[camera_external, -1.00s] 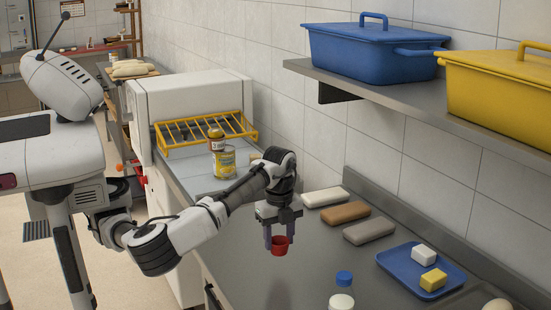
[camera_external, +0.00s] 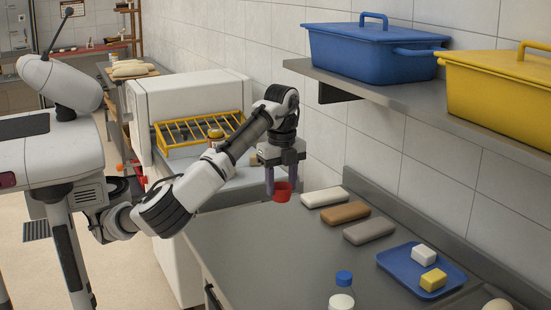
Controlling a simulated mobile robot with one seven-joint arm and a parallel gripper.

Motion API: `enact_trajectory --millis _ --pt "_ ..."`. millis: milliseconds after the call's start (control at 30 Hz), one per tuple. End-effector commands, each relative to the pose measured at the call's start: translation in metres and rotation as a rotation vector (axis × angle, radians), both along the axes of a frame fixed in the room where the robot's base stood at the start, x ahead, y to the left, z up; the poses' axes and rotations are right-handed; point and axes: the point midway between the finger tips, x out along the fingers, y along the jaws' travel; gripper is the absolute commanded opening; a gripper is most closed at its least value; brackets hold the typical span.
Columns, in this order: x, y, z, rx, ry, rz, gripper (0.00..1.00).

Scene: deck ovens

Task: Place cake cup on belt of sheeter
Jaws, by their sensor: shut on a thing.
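The red cake cup (camera_external: 282,192) is held upright in my gripper (camera_external: 279,184), above the grey counter. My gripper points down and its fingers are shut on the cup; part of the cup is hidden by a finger. The sheeter (camera_external: 190,100) is the white machine at the back left. Its yellow guard (camera_external: 190,132) stands over the grey belt (camera_external: 245,178), which extends towards the counter. My arm hides much of the belt.
A can (camera_external: 216,133) on the belt is mostly hidden behind my arm. White, brown and grey blocks (camera_external: 345,212) lie right of the cup. A blue tray (camera_external: 390,262) holds two small blocks, and a bottle (camera_external: 342,292) stands in front. A shelf (camera_external: 400,92) with blue and yellow bins overhangs the counter.

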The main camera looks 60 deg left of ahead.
Motion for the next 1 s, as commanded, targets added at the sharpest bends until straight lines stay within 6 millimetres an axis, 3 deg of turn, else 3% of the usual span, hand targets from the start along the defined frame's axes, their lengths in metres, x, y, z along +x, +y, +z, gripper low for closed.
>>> enact_trajectory --millis 267,500,767,1000 --pt "0.059 0.088 0.003 0.009 -0.005 0.243 0.24" --pt "0.096 0.183 0.005 0.014 -0.007 0.469 0.24" --pt "0.113 0.296 0.006 0.017 -0.006 0.711 0.24" --pt "0.104 0.405 0.006 0.016 -0.006 0.934 0.24"
